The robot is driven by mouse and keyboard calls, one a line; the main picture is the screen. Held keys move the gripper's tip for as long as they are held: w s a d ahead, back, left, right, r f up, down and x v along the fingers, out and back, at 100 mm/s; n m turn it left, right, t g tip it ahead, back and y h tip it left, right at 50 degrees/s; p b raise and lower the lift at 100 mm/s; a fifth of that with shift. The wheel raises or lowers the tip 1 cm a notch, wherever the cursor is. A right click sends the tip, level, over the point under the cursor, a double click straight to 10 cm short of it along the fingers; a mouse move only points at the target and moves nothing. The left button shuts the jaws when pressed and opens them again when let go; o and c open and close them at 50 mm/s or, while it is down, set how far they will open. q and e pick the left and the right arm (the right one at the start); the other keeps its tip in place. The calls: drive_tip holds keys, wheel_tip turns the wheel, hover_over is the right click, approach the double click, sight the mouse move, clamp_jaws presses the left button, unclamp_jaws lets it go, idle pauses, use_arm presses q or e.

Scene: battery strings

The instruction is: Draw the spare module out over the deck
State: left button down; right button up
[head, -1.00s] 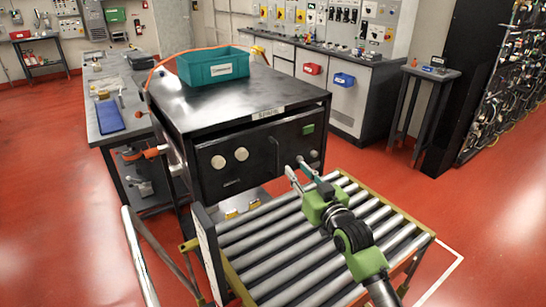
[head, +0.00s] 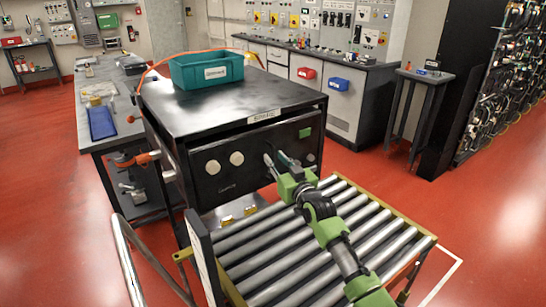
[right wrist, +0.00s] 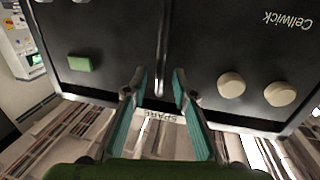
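The spare module is a wide black box with a dark front panel (head: 238,168), two cream knobs and a green patch. It sits in the cabinet under the label strip. Its front handle (right wrist: 162,45) is a thin metal bar in the right wrist view. My right gripper (head: 279,160) is at the panel. In the right wrist view its teal fingers (right wrist: 159,82) are apart, one on each side of the handle's end. I see no grip on the bar. The roller deck (head: 310,250) lies in front of the cabinet, under my right arm. My left gripper is not in view.
A teal bin (head: 207,70) stands on the cabinet top (head: 250,95), with an orange cable behind it. A workbench (head: 90,135) is to the left. A small side table (head: 425,75) and a cable rack (head: 480,110) stand to the right. The deck's rollers are bare.

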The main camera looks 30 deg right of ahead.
drive_tip(key=shift+w, duration=1.25)
clamp_jaws()
drive_tip(key=shift+f, duration=0.1)
